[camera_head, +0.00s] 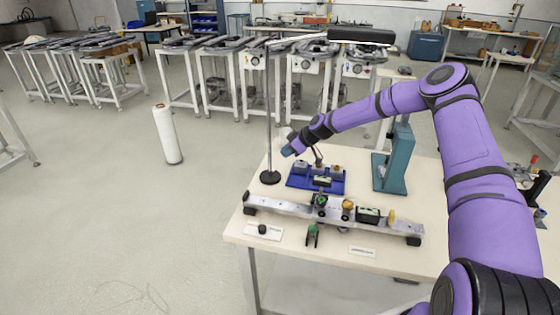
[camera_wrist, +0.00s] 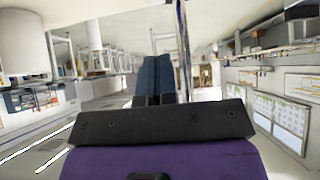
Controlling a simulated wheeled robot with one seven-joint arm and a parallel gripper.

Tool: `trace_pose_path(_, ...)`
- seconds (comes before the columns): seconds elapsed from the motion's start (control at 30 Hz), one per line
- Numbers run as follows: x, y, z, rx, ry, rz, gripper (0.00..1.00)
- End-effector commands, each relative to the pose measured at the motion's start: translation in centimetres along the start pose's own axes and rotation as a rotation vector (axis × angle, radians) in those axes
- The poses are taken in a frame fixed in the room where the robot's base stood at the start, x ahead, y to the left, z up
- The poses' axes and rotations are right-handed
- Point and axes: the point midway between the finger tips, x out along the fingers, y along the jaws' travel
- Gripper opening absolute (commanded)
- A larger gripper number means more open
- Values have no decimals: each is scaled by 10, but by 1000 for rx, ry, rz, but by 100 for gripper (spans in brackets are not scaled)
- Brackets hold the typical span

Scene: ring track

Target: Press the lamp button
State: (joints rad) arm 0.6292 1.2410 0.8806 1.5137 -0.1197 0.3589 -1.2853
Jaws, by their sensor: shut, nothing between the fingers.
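My gripper (camera_head: 291,150) is above the far left part of the near table, beside the thin upright rod. Its two dark blue fingers (camera_wrist: 154,80) lie together in the wrist view, shut with nothing between them. A small black knob (camera_head: 262,229) on a white plate sits at the table's front left corner, below and left of my gripper. A blue base (camera_head: 332,188) with small units on it lies under my gripper. I cannot tell for certain which part is the lamp button. The wrist view shows no button.
A grey rail (camera_head: 283,206) with several mounts runs across the table (camera_head: 290,250). The rod stands on a round black base (camera_head: 269,178). A teal stand (camera_head: 394,165) rises to the right. A small green-topped piece (camera_head: 312,236) stands in front of the rail.

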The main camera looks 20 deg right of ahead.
Motion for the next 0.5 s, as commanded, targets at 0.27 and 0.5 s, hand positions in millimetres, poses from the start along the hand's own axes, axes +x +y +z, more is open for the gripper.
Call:
trace_pose_path(0.27, -37, 1, -1, 0, 1, 1, 0)
trace_pose_path(0.5, -43, 1, -1, 0, 1, 1, 0)
